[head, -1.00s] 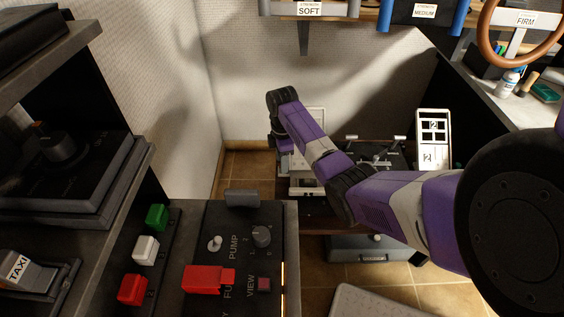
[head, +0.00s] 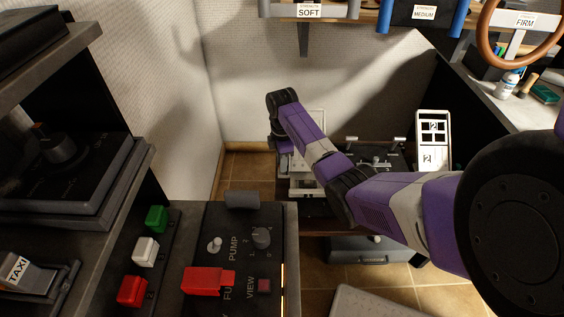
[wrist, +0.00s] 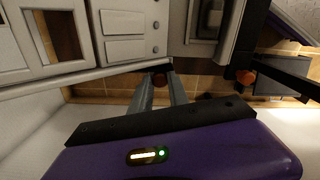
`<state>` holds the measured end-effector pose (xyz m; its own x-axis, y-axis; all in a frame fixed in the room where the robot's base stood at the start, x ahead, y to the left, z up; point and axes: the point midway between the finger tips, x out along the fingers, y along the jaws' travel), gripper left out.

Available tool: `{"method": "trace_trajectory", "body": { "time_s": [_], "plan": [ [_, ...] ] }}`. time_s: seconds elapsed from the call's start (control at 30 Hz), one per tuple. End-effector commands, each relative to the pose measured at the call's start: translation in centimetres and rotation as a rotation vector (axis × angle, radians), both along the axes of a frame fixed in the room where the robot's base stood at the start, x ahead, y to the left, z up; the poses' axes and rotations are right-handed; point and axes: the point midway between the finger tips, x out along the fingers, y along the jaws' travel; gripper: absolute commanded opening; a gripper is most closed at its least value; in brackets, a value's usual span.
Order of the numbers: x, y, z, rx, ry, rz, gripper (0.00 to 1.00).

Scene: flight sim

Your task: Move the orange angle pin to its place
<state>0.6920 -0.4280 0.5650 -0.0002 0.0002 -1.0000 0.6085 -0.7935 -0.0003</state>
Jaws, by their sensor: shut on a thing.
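In the wrist view my gripper (wrist: 160,90) points away from its purple body. Its two grey fingers are closed around a small dark reddish piece (wrist: 160,79) at their tips. The piece is in shadow, and I cannot tell from its colour whether it is the orange angle pin. A brighter orange knob (wrist: 245,77) shows to the right, on or beside a dark bar, apart from my fingers. In the head view my purple arm reaches down to the low equipment by the back wall, and its own links hide the fingers and the held piece.
White panels with openings (wrist: 124,22) lie close beyond my fingers. In the head view a white frame marked 2 (head: 432,140) stands right of a dark device (head: 375,158). A switch console (head: 225,260) is in front. Tiled floor (head: 250,168) is open at left of the arm.

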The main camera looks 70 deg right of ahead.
Motion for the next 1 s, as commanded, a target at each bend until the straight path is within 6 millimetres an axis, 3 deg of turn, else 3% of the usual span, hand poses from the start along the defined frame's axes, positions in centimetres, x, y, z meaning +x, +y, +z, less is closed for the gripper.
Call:
{"method": "trace_trajectory", "body": {
  "time_s": [1.0],
  "plan": [
    [0.02,-0.03,0.53,-0.001,-0.001,0.0,0.0]
  ]
}}
